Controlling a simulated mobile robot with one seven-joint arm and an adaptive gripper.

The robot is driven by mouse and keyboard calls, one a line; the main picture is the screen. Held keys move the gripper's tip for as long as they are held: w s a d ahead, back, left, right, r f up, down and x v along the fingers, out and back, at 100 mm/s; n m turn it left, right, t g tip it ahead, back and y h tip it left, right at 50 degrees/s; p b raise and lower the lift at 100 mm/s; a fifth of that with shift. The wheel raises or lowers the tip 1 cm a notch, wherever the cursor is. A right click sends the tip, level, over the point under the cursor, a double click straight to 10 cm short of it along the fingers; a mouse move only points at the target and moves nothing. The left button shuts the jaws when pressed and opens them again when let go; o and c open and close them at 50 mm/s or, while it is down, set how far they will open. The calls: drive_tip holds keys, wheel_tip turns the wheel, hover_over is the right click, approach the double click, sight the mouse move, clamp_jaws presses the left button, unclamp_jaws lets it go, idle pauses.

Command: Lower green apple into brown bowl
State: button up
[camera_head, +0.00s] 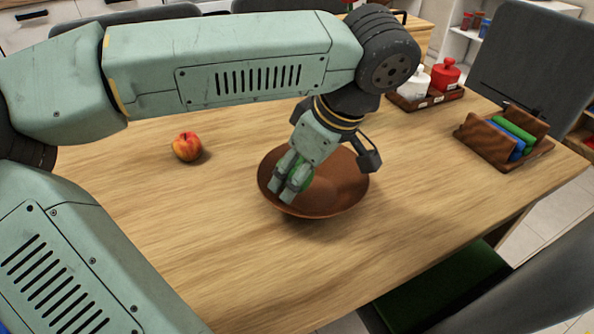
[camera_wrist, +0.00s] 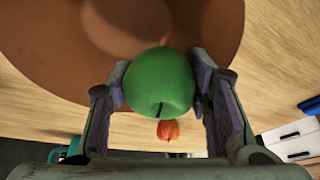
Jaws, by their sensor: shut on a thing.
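The green apple (camera_wrist: 160,82) is between the two fingers of my gripper (camera_wrist: 161,95) in the wrist view, with both pads against its sides. In the head view my gripper (camera_head: 294,176) is over the left part of the brown bowl (camera_head: 340,188), and only a sliver of the green apple (camera_head: 303,178) shows behind the fingers. The brown bowl (camera_wrist: 55,45) fills the upper part of the wrist view, beyond the apple. I cannot tell whether the apple touches the bowl.
A red and yellow fruit (camera_head: 187,147) lies on the wooden table (camera_head: 220,240), left of the bowl. A wooden holder (camera_head: 475,134) with green and blue items and a caddy (camera_head: 421,101) with red and white containers stand at the right. The table in front of the bowl is clear.

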drive_tip(key=o, duration=1.3)
